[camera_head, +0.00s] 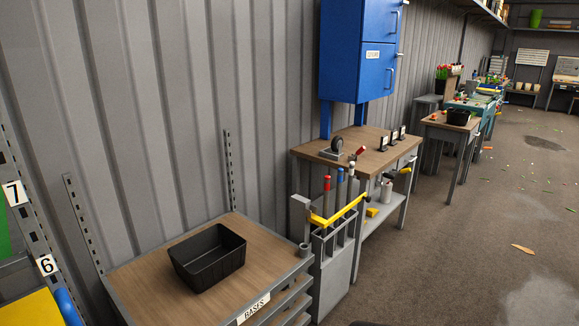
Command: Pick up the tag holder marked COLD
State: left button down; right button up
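Three small black tag holders with white cards stand upright in a row on the wood-topped table (335,155) under the blue cabinet. The front tag holder (384,143) is nearest me, the middle tag holder (395,137) is behind it, and the rear tag holder (402,131) is farthest. Their lettering is too small to read, so I cannot tell which is marked COLD. Neither of my grippers is in view.
A black caster wheel (337,144) and a red-tipped tool (358,153) share that table. The blue cabinet (357,65) hangs above its back edge. A black bin (207,258) sits on the nearer BASES bench (140,275). A tool rack (336,255) stands between. Open floor (450,260) lies right.

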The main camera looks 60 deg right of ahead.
aim_at(400, 136)
jog(key=z, duration=2.75)
jog(key=i+l+z, duration=0.15)
jog(key=i, duration=0.2)
jog(key=i+z, duration=0.15)
jog(key=i, duration=0.2)
jog(key=i+l+z, duration=0.1)
jog(key=i+z, duration=0.15)
jog(key=i, duration=1.9)
jog(key=i+u, duration=0.1)
jog(key=i, duration=0.4)
jog(key=i+l+u, duration=0.1)
jog(key=i, duration=0.45)
jog(key=i+l+u, duration=0.1)
jog(key=i, duration=0.4)
jog(key=i+l, duration=0.2)
jog(key=i, duration=0.35)
jog(key=u, duration=0.05)
